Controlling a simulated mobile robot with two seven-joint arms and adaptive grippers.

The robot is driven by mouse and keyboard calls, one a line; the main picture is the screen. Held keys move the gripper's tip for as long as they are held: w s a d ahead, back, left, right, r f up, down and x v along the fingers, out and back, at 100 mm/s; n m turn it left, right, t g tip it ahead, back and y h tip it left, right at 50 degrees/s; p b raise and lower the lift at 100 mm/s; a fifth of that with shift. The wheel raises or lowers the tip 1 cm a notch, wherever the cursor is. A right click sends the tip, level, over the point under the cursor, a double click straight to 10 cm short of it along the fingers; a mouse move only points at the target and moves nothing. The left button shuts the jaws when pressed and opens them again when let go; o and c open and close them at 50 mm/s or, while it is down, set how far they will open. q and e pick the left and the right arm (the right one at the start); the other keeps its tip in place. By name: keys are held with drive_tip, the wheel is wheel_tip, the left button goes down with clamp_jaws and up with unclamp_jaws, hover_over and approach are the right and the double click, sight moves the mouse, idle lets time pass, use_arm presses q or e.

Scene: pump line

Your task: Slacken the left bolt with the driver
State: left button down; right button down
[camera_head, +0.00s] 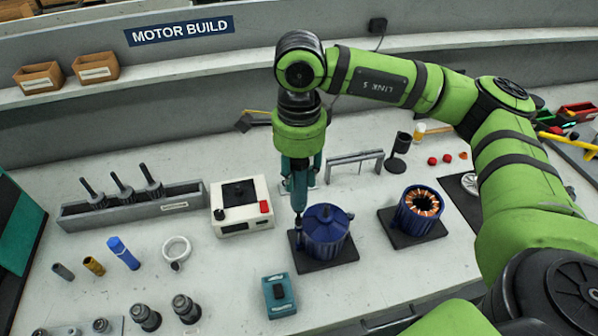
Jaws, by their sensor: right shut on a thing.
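My right gripper (300,172) points straight down, shut on the driver (299,197), a slim teal tool held upright. The driver's lower end is at the left side of the blue motor housing (328,232), where the left bolt would be. The bolt itself is too small and covered to make out, and I cannot tell whether the tip touches it. The housing has a domed lid and sits on a dark square pad (346,256). My left gripper is not in view.
A white box with a red button (242,207) stands close left of the housing. An open housing with copper windings (420,211) is to the right. A teal block (279,296) lies in front. A grey rack of shafts (130,206) is at left. A metal frame (354,160) stands behind.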

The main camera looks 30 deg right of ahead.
drive_tip(key=shift+s+f, duration=0.1)
drive_tip(key=shift+f, duration=0.05)
drive_tip(key=shift+r+p, duration=0.3)
drive_tip(key=shift+r, duration=0.35)
drive_tip(key=shift+r+p, duration=0.95)
drive_tip(key=shift+r, duration=1)
drive_tip(key=shift+f, duration=0.1)
